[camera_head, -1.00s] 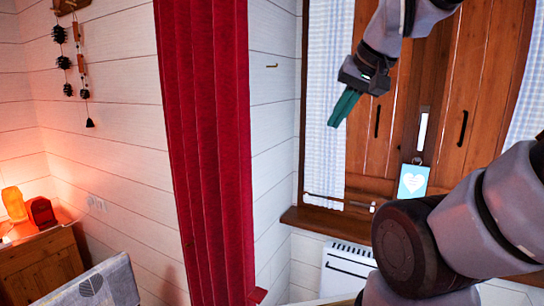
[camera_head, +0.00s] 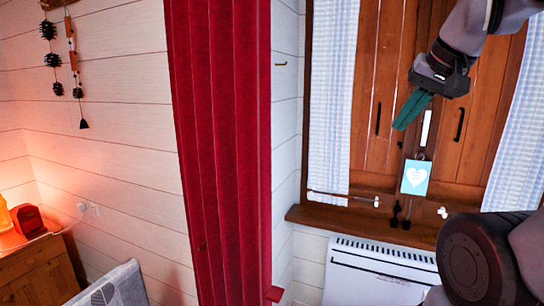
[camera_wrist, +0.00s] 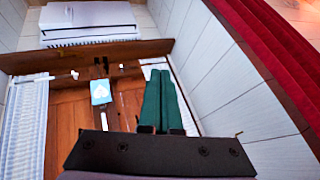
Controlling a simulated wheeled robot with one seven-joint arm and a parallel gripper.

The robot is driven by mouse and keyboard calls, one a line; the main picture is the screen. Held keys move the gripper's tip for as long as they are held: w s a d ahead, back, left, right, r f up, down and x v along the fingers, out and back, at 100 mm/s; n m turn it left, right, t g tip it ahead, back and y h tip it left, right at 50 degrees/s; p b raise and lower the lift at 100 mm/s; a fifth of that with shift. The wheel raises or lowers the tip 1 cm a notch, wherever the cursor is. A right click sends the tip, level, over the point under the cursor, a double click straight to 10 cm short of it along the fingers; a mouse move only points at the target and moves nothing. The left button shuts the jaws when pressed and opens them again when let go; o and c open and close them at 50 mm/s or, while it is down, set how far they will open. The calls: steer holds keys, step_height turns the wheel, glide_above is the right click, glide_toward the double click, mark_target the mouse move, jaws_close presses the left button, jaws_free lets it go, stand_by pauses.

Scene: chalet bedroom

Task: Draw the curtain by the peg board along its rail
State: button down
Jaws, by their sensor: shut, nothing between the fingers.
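The red curtain (camera_head: 222,150) hangs in tall folds, left of centre in the head view, beside the wooden peg board (camera_head: 58,3) at the top left edge. In the wrist view the curtain (camera_wrist: 278,40) crosses the upper right corner. Its rail is out of view. My gripper (camera_head: 402,126) has green fingers and is shut and empty. It is right of the curtain, in front of the wooden shutters, clearly apart from the cloth. In the wrist view its fingers (camera_wrist: 161,74) lie side by side.
Blue-checked curtains (camera_head: 330,95) flank the wooden shutters (camera_head: 385,70). A blue heart sign (camera_head: 415,177) hangs there. A white heater (camera_head: 375,278) stands below the sill (camera_head: 350,222). A small hook (camera_head: 281,64) is on the wall. A wooden cabinet (camera_head: 40,272) is at lower left.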

steer(key=c, duration=0.9)
jaws_free()
steer(key=shift+a+f, duration=0.15)
steer(key=shift+a, duration=0.05)
steer(key=shift+o, duration=1.3)
steer(key=a+f+m+g+y, duration=0.2)
steer(key=a+f+g+y, duration=0.2)
steer(key=a, duration=0.3)
steer(key=shift+s+a, duration=0.15)
steer(key=m+t+y, duration=0.4)
steer(key=m+y, duration=0.7)
steer(key=m, duration=0.5)
glide_toward(259, 127)
steer(key=w, duration=0.1)
steer(key=x, duration=1.1)
steer(key=shift+w+f, duration=0.15)
steer(key=shift+f, duration=0.05)
